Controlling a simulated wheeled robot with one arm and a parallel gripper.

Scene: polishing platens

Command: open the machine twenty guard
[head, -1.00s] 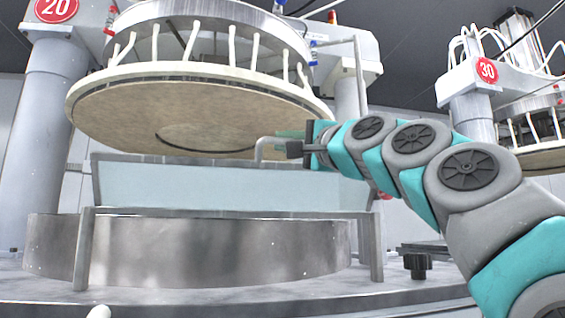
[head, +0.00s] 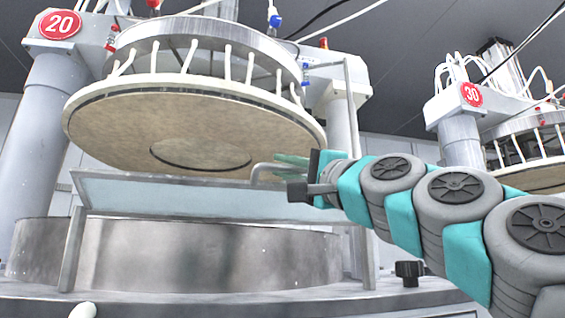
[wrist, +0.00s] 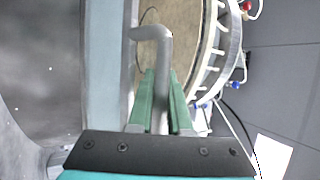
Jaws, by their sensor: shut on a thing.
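The machine twenty guard (head: 190,200) is a pale translucent panel with a grey frame. It stands tilted across the front, between two short posts, below the upper platen (head: 120,135). The red 20 sign (head: 60,24) is at the upper left. The guard's bent grey handle (head: 262,168) sticks out at its right end; it also shows in the wrist view (wrist: 152,33). My gripper (head: 292,163) is shut on this handle. In the wrist view its green fingers (wrist: 162,98) lie on both sides of the bar.
The round metal basin (head: 215,255) stands behind and below the guard. A black knob (head: 409,272) is on the base at the right. Machine thirty (head: 472,94) stands farther right. A thin upright pipe (head: 351,100) rises behind my gripper.

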